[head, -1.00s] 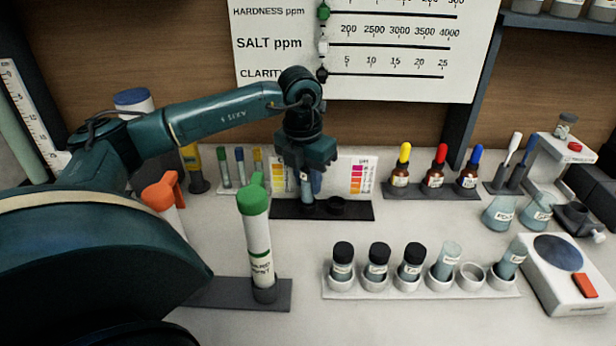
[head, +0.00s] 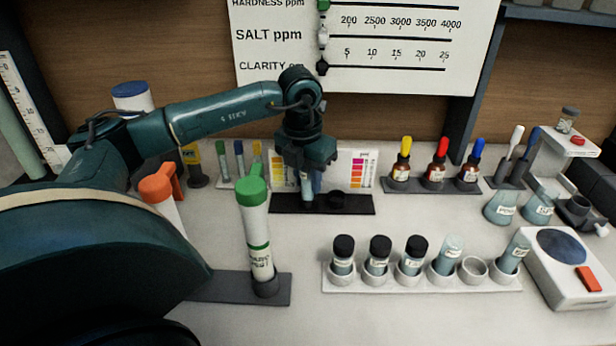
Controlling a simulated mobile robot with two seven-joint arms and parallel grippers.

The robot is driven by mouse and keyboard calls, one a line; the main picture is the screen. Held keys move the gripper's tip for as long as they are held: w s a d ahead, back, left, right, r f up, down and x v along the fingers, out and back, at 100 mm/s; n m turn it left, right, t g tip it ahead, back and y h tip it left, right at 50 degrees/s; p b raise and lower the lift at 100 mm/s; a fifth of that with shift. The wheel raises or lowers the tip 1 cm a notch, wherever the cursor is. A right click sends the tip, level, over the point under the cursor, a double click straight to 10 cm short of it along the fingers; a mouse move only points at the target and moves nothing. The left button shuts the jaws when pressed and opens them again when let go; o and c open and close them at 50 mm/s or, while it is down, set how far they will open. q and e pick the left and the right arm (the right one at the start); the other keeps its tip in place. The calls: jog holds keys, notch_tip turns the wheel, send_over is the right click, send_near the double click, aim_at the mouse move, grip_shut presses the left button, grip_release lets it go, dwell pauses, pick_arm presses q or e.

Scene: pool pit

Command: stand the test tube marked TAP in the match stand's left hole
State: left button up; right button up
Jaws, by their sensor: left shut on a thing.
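The match stand (head: 355,208) is a dark base with colour charts on an upright panel, at the back centre of the bench. Its right hole (head: 337,196) shows as an empty dark ring. My left gripper (head: 306,172) points down over the stand's left hole and is shut on a pale test tube (head: 307,190). The tube is upright, with its lower end at the left hole. The gripper covers its upper part, so I cannot read its marking or tell how deep it sits. My right gripper is not in view.
A white rack (head: 420,284) with several tubes and one empty ring stands front right. A green-capped tube (head: 257,225) stands front left, near my arm. Dropper bottles (head: 437,172) stand right of the match stand. The bench between stand and white rack is clear.

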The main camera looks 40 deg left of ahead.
pick_arm(q)
jog(key=shift+f, duration=0.25)
jog(key=o, duration=1)
jog(key=shift+o, duration=0.2)
jog(key=shift+r, duration=0.1)
jog(key=shift+a+r, duration=0.1)
jog(key=shift+r+p, duration=0.35)
jog(key=shift+r, duration=0.2)
notch_tip(320, 180, up, 6)
jog(key=p, duration=0.4)
jog(key=shift+w+r, duration=0.1)
